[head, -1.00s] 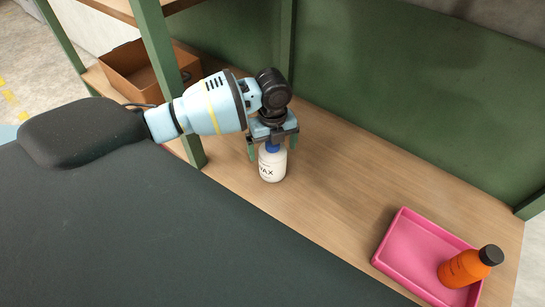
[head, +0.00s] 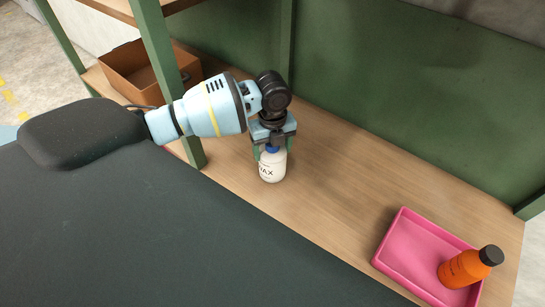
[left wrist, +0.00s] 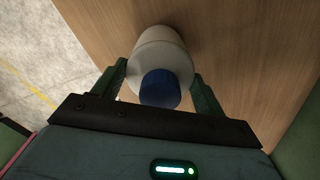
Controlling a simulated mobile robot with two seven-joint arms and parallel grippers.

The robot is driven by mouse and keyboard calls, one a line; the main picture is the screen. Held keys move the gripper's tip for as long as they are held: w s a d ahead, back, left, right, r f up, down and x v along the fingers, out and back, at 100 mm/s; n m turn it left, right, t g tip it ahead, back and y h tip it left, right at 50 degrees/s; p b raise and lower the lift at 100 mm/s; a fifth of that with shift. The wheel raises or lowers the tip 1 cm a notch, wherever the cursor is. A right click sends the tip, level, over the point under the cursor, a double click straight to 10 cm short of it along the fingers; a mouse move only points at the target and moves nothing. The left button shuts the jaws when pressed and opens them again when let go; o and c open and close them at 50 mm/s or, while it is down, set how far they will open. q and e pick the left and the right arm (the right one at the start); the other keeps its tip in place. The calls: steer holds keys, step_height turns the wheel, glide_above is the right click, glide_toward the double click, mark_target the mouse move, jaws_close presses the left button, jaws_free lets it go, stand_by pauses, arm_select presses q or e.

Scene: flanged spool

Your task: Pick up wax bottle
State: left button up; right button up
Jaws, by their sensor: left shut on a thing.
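The wax bottle (head: 272,167) is white with a blue cap and dark lettering. It stands upright on the wooden shelf, left of the middle in the head view. My left gripper (head: 270,152) is above it, pointing down, with its green fingers closed on either side of the bottle's upper part. In the left wrist view the bottle (left wrist: 160,48) with its blue cap (left wrist: 160,90) sits between the two fingers (left wrist: 160,88). My right gripper is not in view.
A pink tray (head: 407,240) with an orange bottle (head: 463,269) in it is at the right. A brown open box (head: 130,72) is at the back left, behind a green post (head: 160,60). A green panel (head: 400,90) closes the back. The shelf (head: 340,190) between bottle and tray is clear.

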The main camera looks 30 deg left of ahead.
arm_select(q)
steer(key=shift+r, duration=0.1)
steer(key=shift+w+r, duration=0.1)
steer(key=shift+r, duration=0.45)
step_height(320, 180, up, 3)
steer(key=shift+f, duration=0.2)
steer(key=s+d+r, duration=0.1)
steer(key=s+d, duration=0.9)
steer(key=s, duration=0.2)
steer(key=shift+s+d+p, duration=0.15)
steer(key=shift+s+p, duration=0.1)
steer(key=shift+p, duration=0.2)
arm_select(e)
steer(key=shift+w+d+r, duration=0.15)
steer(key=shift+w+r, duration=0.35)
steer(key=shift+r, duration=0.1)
arm_select(q)
steer(key=shift+r, duration=0.15)
